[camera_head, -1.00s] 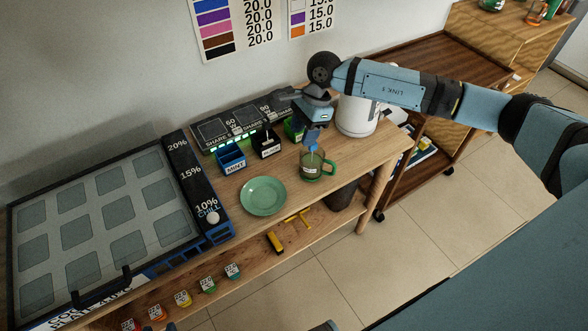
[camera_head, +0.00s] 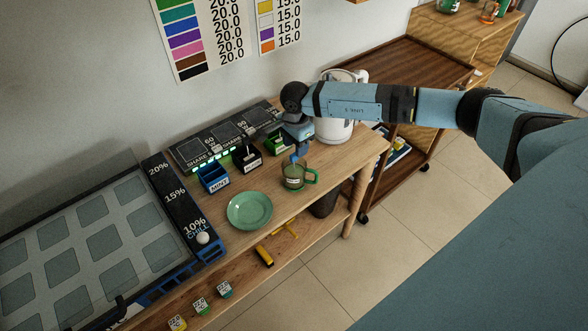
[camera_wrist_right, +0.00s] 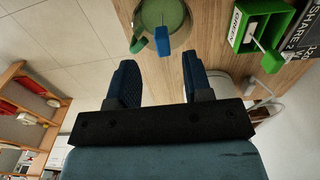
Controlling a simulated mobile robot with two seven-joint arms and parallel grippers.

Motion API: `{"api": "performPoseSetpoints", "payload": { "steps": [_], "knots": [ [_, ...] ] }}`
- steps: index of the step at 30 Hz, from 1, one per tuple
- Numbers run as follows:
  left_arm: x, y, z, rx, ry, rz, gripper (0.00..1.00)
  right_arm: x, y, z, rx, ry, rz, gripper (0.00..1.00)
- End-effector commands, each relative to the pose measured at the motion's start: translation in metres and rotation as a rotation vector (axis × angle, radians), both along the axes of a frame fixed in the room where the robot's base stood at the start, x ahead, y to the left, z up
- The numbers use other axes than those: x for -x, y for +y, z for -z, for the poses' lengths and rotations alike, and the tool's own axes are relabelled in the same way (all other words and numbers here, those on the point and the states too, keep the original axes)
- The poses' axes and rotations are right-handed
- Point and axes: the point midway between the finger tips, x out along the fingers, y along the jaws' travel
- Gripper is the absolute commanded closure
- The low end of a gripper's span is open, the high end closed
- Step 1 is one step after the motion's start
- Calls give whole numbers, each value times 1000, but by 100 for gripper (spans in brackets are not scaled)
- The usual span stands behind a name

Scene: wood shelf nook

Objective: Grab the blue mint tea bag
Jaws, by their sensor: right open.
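A blue tag (camera_wrist_right: 162,40), seemingly that of the mint tea bag, shows at the rim of a green glass mug (camera_wrist_right: 165,15) in the right wrist view. The bag itself cannot be made out. In the head view the mug (camera_head: 293,181) stands on the wooden shelf top, right of the green plate. My right gripper (camera_wrist_right: 159,72) is open, its two blue fingers spread with nothing between them, near the tag. In the head view my right gripper (camera_head: 295,153) is just above the mug. The blue MINT box (camera_head: 213,178) stands left of it. My left gripper is out of view.
A black box (camera_head: 247,160) and a green box (camera_wrist_right: 263,22) stand behind the mug. A white kettle (camera_head: 334,125) is close behind my right wrist. The green plate (camera_head: 249,210) lies left of the mug. The shelf's front edge is near.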

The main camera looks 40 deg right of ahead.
Motion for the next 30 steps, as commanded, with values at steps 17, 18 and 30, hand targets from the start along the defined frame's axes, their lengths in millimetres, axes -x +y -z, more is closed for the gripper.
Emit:
{"api": "performPoseSetpoints", "payload": {
  "steps": [17, 18, 30],
  "knots": [
    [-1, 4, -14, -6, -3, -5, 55, -3, 3, 46, -1, 0, 0, 54],
    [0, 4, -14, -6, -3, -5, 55, -3, 3, 46, -1, 1, 0, 59],
    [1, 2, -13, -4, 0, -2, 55, -3, 3, 46, -1, 0, 0, 100]
  ]
}}
